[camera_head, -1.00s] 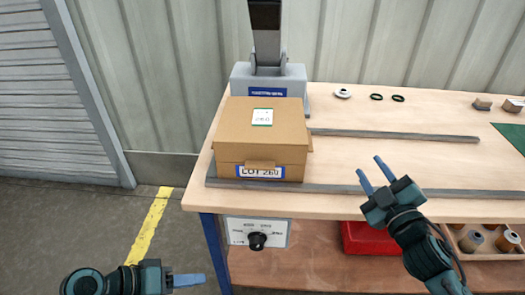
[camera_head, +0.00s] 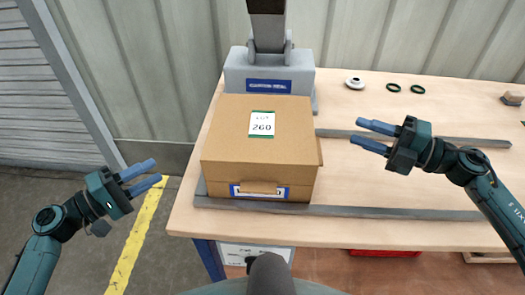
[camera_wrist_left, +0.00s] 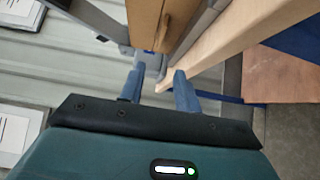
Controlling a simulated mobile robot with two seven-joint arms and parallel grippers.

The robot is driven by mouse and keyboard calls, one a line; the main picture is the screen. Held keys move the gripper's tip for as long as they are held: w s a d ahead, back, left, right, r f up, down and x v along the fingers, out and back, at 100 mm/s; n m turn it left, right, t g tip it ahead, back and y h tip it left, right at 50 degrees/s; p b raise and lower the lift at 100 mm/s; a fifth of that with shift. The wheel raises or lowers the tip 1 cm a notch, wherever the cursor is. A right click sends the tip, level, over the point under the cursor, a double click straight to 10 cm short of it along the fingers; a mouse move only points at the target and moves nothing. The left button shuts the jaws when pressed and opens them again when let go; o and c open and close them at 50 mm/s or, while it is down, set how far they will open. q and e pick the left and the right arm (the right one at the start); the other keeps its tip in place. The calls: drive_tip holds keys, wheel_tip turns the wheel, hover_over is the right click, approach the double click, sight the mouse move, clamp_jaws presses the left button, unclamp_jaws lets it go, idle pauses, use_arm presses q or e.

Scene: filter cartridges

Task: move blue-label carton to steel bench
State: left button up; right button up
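The blue-label carton (camera_head: 225,145) is a closed brown box on the left end of a wooden-topped bench (camera_head: 350,231). It has a white label marked 260 with a green edge on top, and a blue-edged label on its front, partly covered by a brown tab. It sits between two grey rails. My left gripper (camera_head: 150,174) is open and empty, left of the carton and apart from it. In the left wrist view its two blue fingers (camera_wrist_left: 160,90) are spread, with the carton's side (camera_wrist_left: 143,22) ahead. My right gripper (camera_head: 368,137) is open and empty, right of the carton.
A grey press-like machine (camera_head: 268,75) stands right behind the carton. Rings (camera_head: 394,88) lie at the back of the bench. A grey rail (camera_head: 390,212) runs along the front edge. A red bin (camera_head: 385,253) is below. Yellow tape (camera_head: 136,240) marks the floor.

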use_arm(q)
drive_tip(key=shift+s, duration=0.15)
use_arm(e)
drive_tip(key=shift+s, duration=0.15)
